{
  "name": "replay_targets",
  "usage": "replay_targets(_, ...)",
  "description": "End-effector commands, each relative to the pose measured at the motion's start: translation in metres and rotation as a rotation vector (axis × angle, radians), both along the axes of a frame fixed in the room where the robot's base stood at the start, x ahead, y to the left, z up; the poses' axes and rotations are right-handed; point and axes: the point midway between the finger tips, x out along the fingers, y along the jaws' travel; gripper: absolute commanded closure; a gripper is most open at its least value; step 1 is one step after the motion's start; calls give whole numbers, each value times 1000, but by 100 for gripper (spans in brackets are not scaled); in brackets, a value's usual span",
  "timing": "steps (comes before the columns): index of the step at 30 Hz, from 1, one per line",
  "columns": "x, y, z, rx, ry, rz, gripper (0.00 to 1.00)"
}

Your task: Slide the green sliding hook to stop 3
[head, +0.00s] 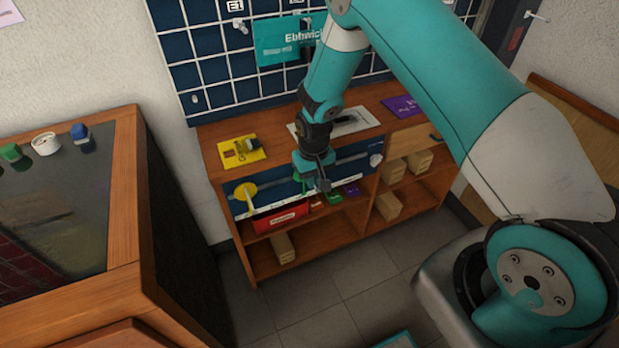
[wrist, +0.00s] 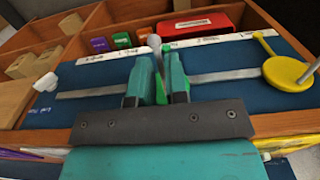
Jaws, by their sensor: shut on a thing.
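The green sliding hook (wrist: 161,90) shows as a narrow green part between my two teal fingers in the wrist view. My gripper (wrist: 160,76) is shut on it, partway along the grey metal rail (wrist: 225,75). The rail runs across a dark blue board (wrist: 98,78), which has a white strip with handwritten labels (wrist: 105,57); I cannot read the stop numbers. A grey ball (wrist: 154,41) shows just beyond the fingers.
A yellow disc-shaped hook (wrist: 288,72) sits at one rail end, also in the head view (head: 245,190). A white knob (wrist: 46,82) marks the other end. Red (head: 281,218), green and purple boxes are on the shelf below. A wooden cabinet (head: 125,200) stands at left.

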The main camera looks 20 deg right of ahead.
Motion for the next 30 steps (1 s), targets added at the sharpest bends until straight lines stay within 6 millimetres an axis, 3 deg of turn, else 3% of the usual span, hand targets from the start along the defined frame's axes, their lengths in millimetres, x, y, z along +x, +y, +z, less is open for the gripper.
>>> replay_targets(8,-1,0,0,0,6,0,100)
replay_targets(9,-1,0,0,0,6,0,77)
replay_targets(12,-1,1,0,0,5,0,60)
replay_targets(23,0,1,7,0,0,1,60)
replay_targets(30,1,1,55,0,-3,1,60)
